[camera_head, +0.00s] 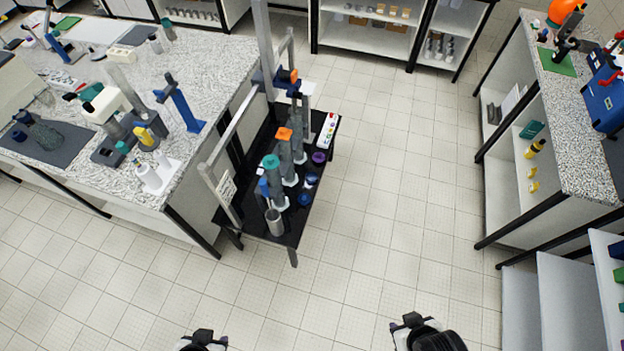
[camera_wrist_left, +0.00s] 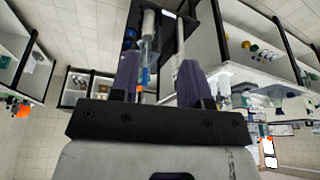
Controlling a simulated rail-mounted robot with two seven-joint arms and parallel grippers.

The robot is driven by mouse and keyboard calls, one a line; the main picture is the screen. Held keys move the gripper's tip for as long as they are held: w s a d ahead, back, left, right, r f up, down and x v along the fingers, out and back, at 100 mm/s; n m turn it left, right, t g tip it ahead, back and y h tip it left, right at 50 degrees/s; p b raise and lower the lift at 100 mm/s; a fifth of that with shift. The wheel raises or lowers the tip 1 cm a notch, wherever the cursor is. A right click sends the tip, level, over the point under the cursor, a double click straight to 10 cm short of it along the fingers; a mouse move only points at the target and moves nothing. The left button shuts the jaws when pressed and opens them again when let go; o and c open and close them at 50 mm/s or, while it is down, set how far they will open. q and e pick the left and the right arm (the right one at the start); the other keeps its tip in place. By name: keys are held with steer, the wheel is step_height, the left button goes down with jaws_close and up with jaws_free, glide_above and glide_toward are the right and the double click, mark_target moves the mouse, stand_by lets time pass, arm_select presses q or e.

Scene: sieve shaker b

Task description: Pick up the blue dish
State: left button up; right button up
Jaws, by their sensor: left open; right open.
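A small blue dish (camera_head: 304,199) sits on the low black table (camera_head: 293,232), near its front right part. Another dish with a white and dark blue look (camera_head: 311,179) is just behind it, and a purple dish (camera_head: 319,157) is further back. My left gripper (camera_head: 203,340) is at the bottom edge, far in front of the table, partly cut off. In the left wrist view its two purple fingers (camera_wrist_left: 158,75) are apart. My right gripper (camera_head: 425,332) is at the bottom right, also away from the table, open.
Beside the dishes stand grey columns with a teal top (camera_head: 271,162) and an orange top (camera_head: 285,134), and a grey cup (camera_head: 275,222). A grey frame (camera_head: 232,130) rises along the table's left side. The tiled floor (camera_head: 380,230) in front and to the right is clear.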

arm_select(q)
steer(key=shift+o, duration=0.3)
steer(key=o, duration=0.9)
steer(key=shift+c, duration=0.2)
